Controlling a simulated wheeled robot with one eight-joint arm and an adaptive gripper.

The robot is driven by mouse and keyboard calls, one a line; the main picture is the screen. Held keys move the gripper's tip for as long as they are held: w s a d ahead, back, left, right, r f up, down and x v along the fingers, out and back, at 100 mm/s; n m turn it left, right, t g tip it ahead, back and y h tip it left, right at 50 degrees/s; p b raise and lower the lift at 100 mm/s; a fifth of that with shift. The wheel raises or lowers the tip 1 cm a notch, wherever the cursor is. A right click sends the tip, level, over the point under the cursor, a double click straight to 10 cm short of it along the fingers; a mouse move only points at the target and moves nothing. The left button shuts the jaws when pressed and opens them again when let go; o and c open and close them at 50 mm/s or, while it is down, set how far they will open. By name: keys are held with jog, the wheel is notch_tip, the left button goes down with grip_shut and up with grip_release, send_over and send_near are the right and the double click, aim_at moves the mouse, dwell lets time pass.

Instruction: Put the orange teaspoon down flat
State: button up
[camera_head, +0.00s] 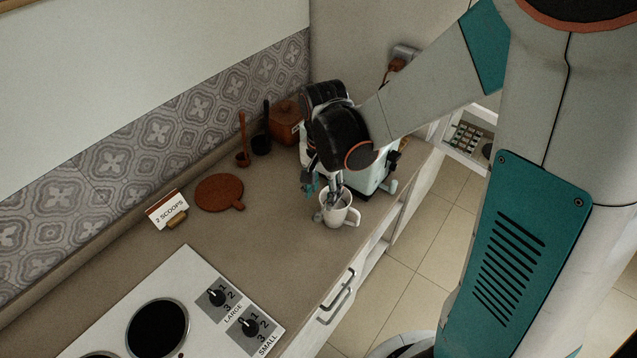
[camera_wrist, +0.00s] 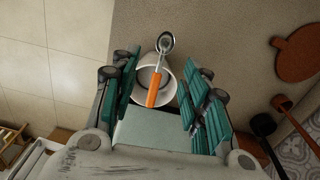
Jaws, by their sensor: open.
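The orange teaspoon has an orange handle (camera_wrist: 154,90) and a shiny metal bowl (camera_wrist: 166,43). In the wrist view it lies over the mouth of a white mug (camera_wrist: 141,78), its bowl past the far rim and its handle toward me. I cannot tell whether it rests on the rim or leans inside. The mug also stands on the counter in the head view (camera_head: 337,217), where the spoon's handle is hidden. My gripper (camera_wrist: 158,100) is open, with its teal-padded fingers on both sides of the mug and handle, apart from the spoon. In the head view my gripper (camera_head: 325,190) is at the mug.
A round terracotta board (camera_head: 218,192), a "2 SCOOPS" sign (camera_head: 168,212), a hob (camera_head: 185,310), two upright scoops and a terracotta pot (camera_head: 285,122) stand on the counter (camera_head: 255,225). A pale machine (camera_head: 372,178) is behind the mug. The counter left of the mug is clear.

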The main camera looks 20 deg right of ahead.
aim_at(321, 213)
notch_tip(321, 213, down, 2)
jog(key=shift+f, duration=0.1)
jog(key=f, duration=0.3)
jog(key=f+b, duration=0.1)
jog(key=shift+w+f, duration=0.3)
jog(key=shift+w, duration=0.1)
jog(key=shift+s+f, duration=0.1)
jog(key=shift+f, duration=0.2)
jog(key=c, duration=0.9)
jog(key=shift+r, duration=0.1)
grip_shut()
